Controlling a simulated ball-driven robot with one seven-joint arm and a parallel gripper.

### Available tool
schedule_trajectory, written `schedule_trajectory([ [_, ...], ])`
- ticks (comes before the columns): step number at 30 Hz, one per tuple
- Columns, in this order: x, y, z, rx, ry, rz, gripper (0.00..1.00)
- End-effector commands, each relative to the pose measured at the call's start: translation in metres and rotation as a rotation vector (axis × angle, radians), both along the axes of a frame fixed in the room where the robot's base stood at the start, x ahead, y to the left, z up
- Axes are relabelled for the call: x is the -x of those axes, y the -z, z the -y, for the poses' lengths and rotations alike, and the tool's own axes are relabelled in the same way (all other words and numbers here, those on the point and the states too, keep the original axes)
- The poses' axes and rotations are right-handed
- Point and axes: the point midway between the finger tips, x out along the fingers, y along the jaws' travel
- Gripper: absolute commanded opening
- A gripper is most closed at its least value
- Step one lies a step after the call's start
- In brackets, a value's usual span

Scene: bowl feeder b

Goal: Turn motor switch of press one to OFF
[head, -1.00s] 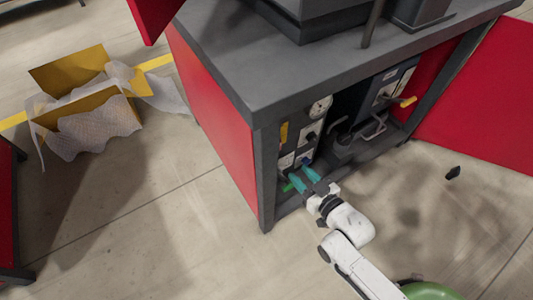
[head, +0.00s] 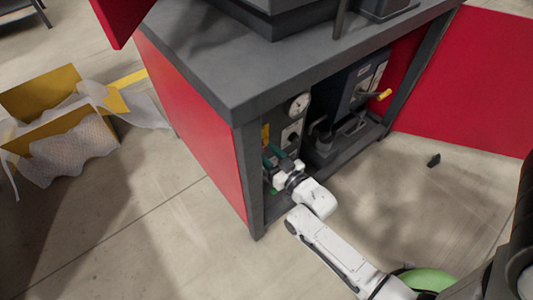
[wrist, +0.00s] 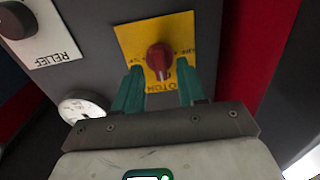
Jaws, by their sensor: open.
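The motor switch is a red knob (wrist: 159,60) on a yellow plate (wrist: 181,34), with lettering upside down in the wrist view. Its grip looks about upright in that picture; the small position marks are not legible. My gripper (wrist: 159,82) is open, its teal fingertips below the knob in the picture, one toward each side. The knob is not visibly gripped; contact cannot be told. In the head view, the yellow plate (head: 266,133) shows on the panel inside the press cabinet, and my gripper (head: 273,154) is close in front of the panel.
A RELIEF knob (wrist: 14,20) and a round white gauge (wrist: 80,106) sit beside the switch. The dark cabinet top (head: 225,80) overhangs the opening. A yellow-handled unit (head: 365,82) stands at right inside. A box with wrapping (head: 45,95) lies on the floor at left.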

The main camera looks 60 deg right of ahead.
Motion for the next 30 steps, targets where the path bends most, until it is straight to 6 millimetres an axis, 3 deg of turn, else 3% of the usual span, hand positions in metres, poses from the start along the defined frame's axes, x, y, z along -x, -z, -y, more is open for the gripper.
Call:
schedule_trajectory([
  [12, -0.0087, 0.0000, 0.0022, -0.001, -0.001, -0.002, 0.40],
  [25, -0.0085, -0.0001, 0.0021, 0.000, -0.001, -0.001, 0.00],
  [30, -0.0085, -0.0001, 0.0021, 0.000, -0.001, -0.001, 0.00],
])
